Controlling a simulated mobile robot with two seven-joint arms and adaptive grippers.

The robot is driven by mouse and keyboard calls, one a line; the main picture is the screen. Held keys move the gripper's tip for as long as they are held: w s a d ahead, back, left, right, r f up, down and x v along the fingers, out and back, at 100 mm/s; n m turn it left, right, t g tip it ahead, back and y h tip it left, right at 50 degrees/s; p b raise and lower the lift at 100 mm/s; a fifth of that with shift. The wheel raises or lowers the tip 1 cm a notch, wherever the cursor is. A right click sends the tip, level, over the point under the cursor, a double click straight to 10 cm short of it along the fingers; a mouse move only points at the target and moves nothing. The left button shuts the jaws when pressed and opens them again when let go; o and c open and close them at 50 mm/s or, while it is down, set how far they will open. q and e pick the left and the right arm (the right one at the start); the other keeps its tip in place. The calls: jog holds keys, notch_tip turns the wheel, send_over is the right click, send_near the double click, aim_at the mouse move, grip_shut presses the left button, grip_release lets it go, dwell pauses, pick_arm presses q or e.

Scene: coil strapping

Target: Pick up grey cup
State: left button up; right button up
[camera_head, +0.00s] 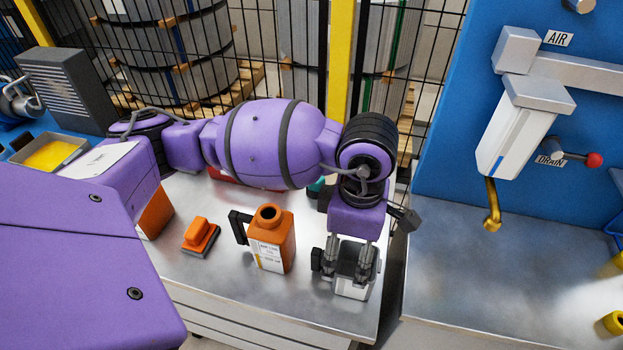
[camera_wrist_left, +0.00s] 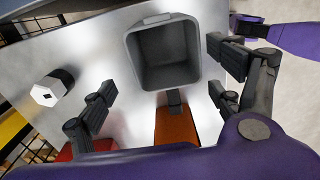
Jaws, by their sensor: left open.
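The grey cup (camera_head: 352,291), a square-sided open vessel, stands on the metal bench near its front right corner. My left gripper (camera_head: 349,268) points down over it, open, with its fingers partly hiding the cup in the head view. In the left wrist view the grey cup (camera_wrist_left: 163,52) shows its empty inside and rim. The open fingers of the left gripper (camera_wrist_left: 165,76) stand on either side, toward the cup's near end. I cannot tell whether they touch it. My right gripper is not clearly seen in either view.
An orange jug (camera_head: 272,240) with a black handle stands left of the cup; an orange brush (camera_head: 201,236) lies farther left. A wire fence (camera_head: 263,60) closes off the back. The right-hand bench (camera_head: 500,270) carries a blue panel (camera_head: 450,110) behind it.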

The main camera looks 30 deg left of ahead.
aim_at(346, 270)
pick_arm(q)
jog(key=shift+f, duration=0.35)
jog(key=f, duration=0.1)
jog(key=s+f, duration=0.1)
jog(key=shift+d+f, duration=0.1)
jog(key=shift+f, duration=0.2)
notch_tip(346, 270, down, 3)
jog(key=shift+w+r, duration=0.1)
jog(key=shift+f, duration=0.55)
jog(key=c, duration=1.3)
pick_arm(e)
jog(key=shift+s+r, duration=0.2)
jog(key=shift+s, duration=0.25)
pick_arm(q)
jog(key=shift+o, duration=0.2)
